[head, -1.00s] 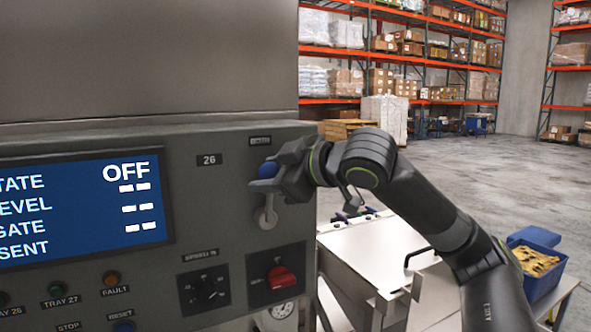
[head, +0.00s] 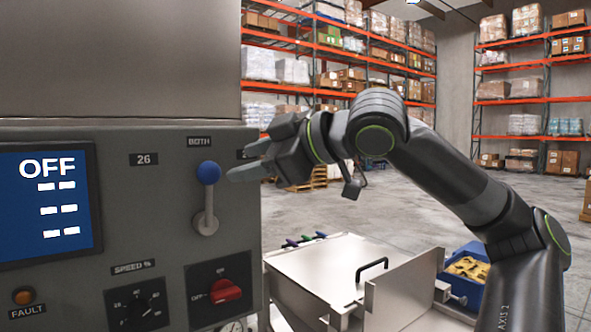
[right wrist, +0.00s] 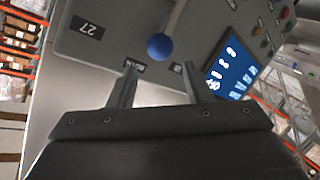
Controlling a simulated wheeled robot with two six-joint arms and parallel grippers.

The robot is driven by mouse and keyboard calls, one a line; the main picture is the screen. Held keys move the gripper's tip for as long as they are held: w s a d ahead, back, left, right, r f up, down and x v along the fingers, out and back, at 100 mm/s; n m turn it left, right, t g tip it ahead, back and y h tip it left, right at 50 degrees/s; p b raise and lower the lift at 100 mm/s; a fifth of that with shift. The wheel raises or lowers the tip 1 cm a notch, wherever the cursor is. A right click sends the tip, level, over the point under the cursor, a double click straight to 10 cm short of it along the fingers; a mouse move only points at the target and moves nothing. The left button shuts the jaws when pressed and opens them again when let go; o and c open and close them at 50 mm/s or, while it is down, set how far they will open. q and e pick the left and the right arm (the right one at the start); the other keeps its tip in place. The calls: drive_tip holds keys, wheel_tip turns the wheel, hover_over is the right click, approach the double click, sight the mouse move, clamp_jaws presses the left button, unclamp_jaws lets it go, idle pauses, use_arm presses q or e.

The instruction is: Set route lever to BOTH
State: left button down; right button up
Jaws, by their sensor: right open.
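The route lever is a grey arm with a blue ball knob (head: 208,172) on the grey control panel. It points straight up from its pivot (head: 205,222), with the knob just below the BOTH label (head: 199,141). My right gripper (head: 236,164) is open and empty, to the right of the knob and apart from it. In the right wrist view the knob (right wrist: 159,46) shows beyond the gap between the two open fingers (right wrist: 160,69). My left gripper is not in view.
The panel also carries a display reading OFF (head: 45,200), a red rotary switch (head: 225,291), a speed dial (head: 138,306) and an orange fault light (head: 24,297). A metal cover with a black handle (head: 371,268) stands below my right arm.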

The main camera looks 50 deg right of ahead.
drive_tip(key=b+v, duration=0.3)
drive_tip(key=v, duration=0.4)
drive_tip(key=shift+s, duration=0.3)
